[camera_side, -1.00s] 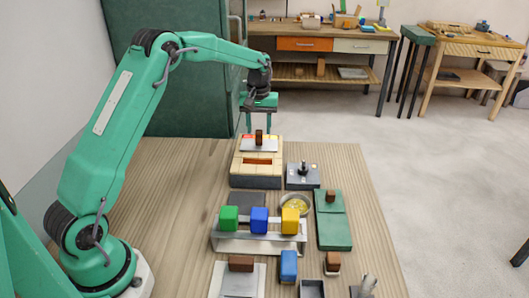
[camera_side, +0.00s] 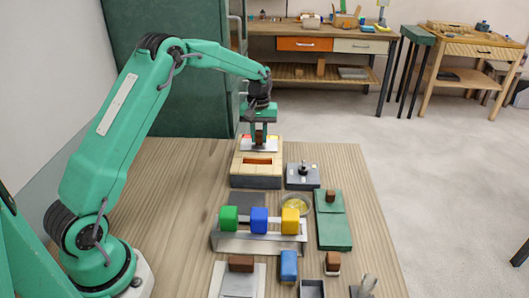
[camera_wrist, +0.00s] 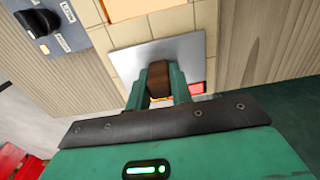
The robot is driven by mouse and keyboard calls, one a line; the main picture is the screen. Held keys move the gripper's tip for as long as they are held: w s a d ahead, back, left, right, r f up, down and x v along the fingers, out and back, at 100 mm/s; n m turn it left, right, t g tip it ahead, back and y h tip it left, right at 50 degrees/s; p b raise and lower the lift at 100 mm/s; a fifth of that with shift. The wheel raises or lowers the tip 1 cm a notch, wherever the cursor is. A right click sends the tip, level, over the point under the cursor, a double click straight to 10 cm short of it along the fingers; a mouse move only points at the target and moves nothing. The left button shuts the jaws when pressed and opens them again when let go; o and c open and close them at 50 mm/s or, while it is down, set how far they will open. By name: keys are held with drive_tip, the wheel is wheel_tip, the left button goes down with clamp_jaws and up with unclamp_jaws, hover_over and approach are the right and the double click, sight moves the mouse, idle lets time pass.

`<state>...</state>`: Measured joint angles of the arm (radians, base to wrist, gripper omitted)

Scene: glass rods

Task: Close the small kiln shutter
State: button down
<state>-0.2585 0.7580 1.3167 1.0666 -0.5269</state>
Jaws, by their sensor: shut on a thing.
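The small kiln (camera_side: 257,174) is a block of pale bricks on a dark base near the far side of the table. Its shutter is a grey metal plate (camera_side: 259,145) on the kiln's top, with a brown handle (camera_side: 259,137). A red-orange glow shows beside the plate, and an opening (camera_side: 257,161) shows in the bricks in front of it. My gripper (camera_side: 258,133) is shut on the brown handle. In the wrist view the green fingers hold the handle (camera_wrist: 158,78) from both sides, above the grey plate (camera_wrist: 188,55).
A grey control box with a black knob (camera_side: 303,169) stands right of the kiln. The table's left part is clear.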

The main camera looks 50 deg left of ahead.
sight(257, 149)
drive_tip(key=shift+s+d, duration=3)
drive_tip(key=shift+d, duration=0.05)
drive_tip(key=c, duration=1.2)
unclamp_jaws()
drive_tip(key=shift+c, duration=0.2)
drive_tip(key=shift+r, duration=0.15)
wheel_tip(257, 149, up, 8)
drive_tip(key=shift+f, duration=0.2)
